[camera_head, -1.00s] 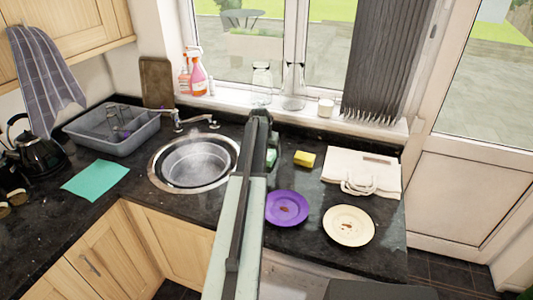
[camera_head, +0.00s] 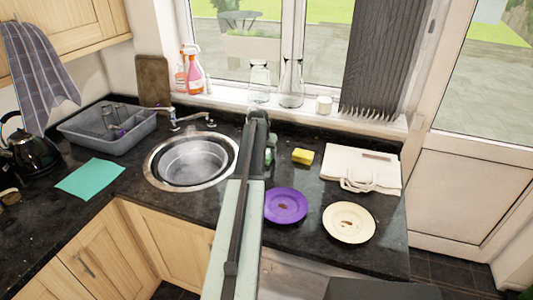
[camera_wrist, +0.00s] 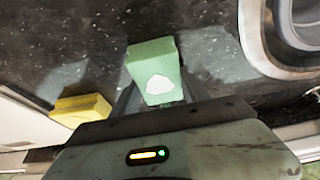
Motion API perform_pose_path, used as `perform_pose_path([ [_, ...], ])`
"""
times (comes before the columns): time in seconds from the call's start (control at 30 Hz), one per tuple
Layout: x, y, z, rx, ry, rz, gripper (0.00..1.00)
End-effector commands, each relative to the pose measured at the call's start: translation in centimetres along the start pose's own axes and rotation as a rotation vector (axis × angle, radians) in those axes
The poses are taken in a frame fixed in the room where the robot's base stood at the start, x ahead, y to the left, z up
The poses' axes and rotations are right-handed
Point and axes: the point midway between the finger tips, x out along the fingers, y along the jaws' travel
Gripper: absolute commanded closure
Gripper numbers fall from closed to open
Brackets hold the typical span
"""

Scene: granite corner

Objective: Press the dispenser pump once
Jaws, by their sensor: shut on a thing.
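A green block-like body with a white patch (camera_wrist: 155,78) stands between my fingers in the wrist view. It seems to be the dispenser, but no pump head can be made out. My gripper (camera_wrist: 157,98) is shut on it, with a finger on each side. In the head view my arm hides most of this place. Only a small bit of green (camera_head: 268,157) shows at the right side of my gripper (camera_head: 259,128), behind the purple plate.
A yellow sponge (camera_head: 303,157) lies just right of my gripper. A purple plate (camera_head: 286,205), a cream plate (camera_head: 349,222) and a folded cloth (camera_head: 362,168) lie to the right. The sink (camera_head: 191,161) is left. Glass bottles (camera_head: 291,85) stand on the windowsill behind.

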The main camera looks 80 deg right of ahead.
Motion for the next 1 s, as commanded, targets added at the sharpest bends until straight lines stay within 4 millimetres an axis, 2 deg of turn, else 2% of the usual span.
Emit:
perform_pose_path([
  [0.53, -2.3, -0.4, 5.5, -0.012, 0.0, -0.005, 0.86],
  [0.9, -2.5, -0.5, 6.0, -0.014, 0.0, -0.006, 0.86],
  [0.93, -2.5, -0.5, 6.0, -0.014, 0.0, -0.006, 0.43],
  [1.0, -2.5, -0.6, 6.0, -0.014, 0.0, -0.006, 0.23],
])
